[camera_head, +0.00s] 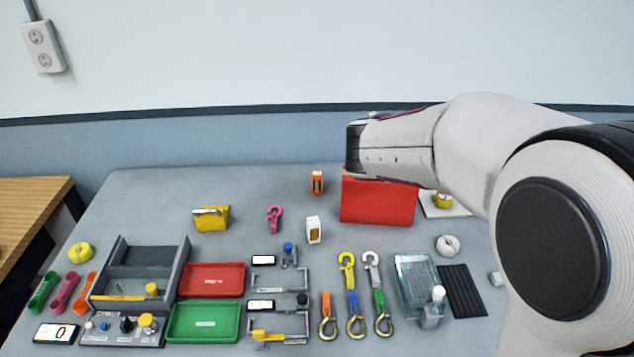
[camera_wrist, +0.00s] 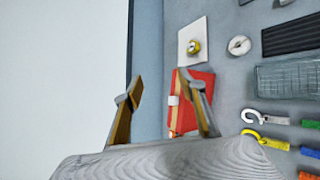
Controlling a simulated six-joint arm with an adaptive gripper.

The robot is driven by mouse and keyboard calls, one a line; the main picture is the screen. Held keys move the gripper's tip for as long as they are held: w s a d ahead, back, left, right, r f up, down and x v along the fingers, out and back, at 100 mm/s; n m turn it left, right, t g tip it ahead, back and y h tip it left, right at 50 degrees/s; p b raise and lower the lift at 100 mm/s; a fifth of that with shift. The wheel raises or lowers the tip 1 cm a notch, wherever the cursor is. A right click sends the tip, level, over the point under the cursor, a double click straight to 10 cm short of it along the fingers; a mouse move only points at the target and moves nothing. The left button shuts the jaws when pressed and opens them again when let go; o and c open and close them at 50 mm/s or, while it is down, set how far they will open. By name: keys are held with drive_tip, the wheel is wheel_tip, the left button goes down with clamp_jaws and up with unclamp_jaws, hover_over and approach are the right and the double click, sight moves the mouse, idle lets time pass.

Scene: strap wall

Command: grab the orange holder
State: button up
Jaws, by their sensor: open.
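The orange holder (camera_head: 317,182) is a small upright orange block with a pale and dark front. It stands towards the back of the grey table in the head view, just left of the red box (camera_head: 378,200) and apart from it. In the wrist view a small orange patch (camera_wrist: 172,134) shows by the lower end of the red box; I cannot tell whether it is the holder. My gripper (camera_wrist: 160,78) is open, with nothing seen between its fingers. In the head view my arm's end is above the red box, to the right of the holder; the fingers are not clear there.
A white block (camera_head: 313,230) and a pink hook (camera_head: 275,218) stand in front of the holder. A yellow holder (camera_head: 211,218) is further left. Trays, hooked straps and a clear box (camera_head: 414,280) crowd the front. The table left of the orange holder is clear.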

drive_tip(key=w+a+f+n+t+y, duration=0.1)
drive_tip(key=w+a+f+n, duration=0.2)
drive_tip(key=w+a, duration=0.1)
drive_tip(key=w+a+f+n+t+y, duration=0.1)
drive_tip(key=w+a+f+n, duration=0.2)
drive_tip(key=w, duration=0.3)
drive_tip(key=w+a+f+n+t+y, duration=0.1)
drive_tip(key=w+a+f+n, duration=0.2)
drive_tip(key=w+a+n, duration=0.2)
drive_tip(key=shift+w+a+t, duration=0.3)
drive_tip(key=shift+w+a, duration=0.05)
drive_tip(key=shift+a, duration=0.1)
drive_tip(key=w+a+f+n+y, duration=0.2)
drive_tip(key=w+a+f+n, duration=0.1)
drive_tip(key=a+f+n, duration=0.15)
drive_tip(key=n, duration=0.2)
approach(317, 177)
drive_tip(key=w, duration=0.2)
drive_tip(key=w+d+f, duration=0.1)
drive_tip(key=shift+y, duration=0.4)
drive_tip(key=shift+d, duration=0.1)
drive_tip(key=shift+w+f, duration=0.1)
drive_tip(key=shift+w, duration=0.05)
drive_tip(key=shift+x, duration=1.2)
drive_tip(key=shift+x, duration=2.6)
